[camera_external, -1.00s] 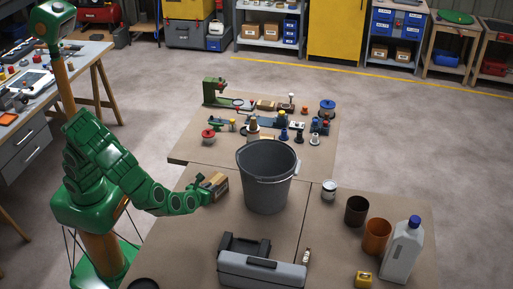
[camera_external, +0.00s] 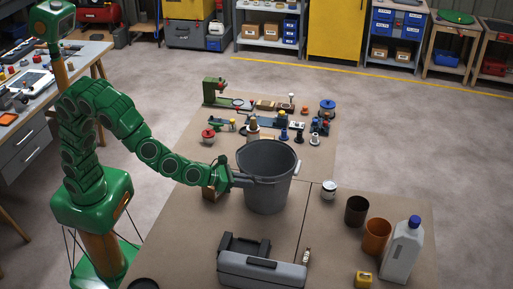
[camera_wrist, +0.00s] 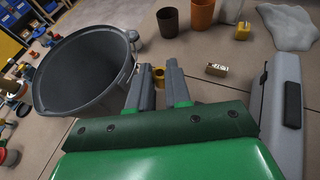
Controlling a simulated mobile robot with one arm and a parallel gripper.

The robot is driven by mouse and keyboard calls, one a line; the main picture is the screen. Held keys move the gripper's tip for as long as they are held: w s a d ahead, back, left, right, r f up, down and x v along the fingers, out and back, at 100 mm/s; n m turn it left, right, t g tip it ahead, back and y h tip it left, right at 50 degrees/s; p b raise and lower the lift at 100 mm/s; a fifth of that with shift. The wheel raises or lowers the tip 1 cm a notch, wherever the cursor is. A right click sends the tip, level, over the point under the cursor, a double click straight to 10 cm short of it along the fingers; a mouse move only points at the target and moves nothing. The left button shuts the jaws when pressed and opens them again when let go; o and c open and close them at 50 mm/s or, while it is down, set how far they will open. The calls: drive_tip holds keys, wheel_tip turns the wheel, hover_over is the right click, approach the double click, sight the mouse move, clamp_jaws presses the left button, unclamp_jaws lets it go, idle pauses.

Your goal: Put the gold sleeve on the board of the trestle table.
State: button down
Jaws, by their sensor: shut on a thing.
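My gripper (camera_external: 248,181) is at the near left side of the grey bucket, above the brown worktop. In the wrist view my gripper (camera_wrist: 161,80) has its two grey fingers either side of a small gold sleeve (camera_wrist: 158,76), and is shut on it. The sleeve cannot be made out in the external view.
The bucket (camera_external: 266,150) stands close beside my fingers. A grey toolbox (camera_external: 262,270), brown cup (camera_external: 356,210), orange cup (camera_external: 376,236) and jug (camera_external: 403,250) stand nearer and right. Small parts crowd the far worktop.

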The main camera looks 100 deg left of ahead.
drive_tip(key=shift+w+d+r+m+t+h, duration=0.2)
drive_tip(key=shift+w+d+r+m+h, duration=0.1)
drive_tip(key=shift+d+r+m+h, duration=0.45)
drive_tip(key=shift+w+d+r+m+t+h, duration=0.25)
drive_tip(key=shift+d+r+m+h, duration=0.15)
drive_tip(key=shift+r, duration=0.55)
drive_tip(key=shift+r, duration=0.1)
wheel_tip(320, 180, up, 15)
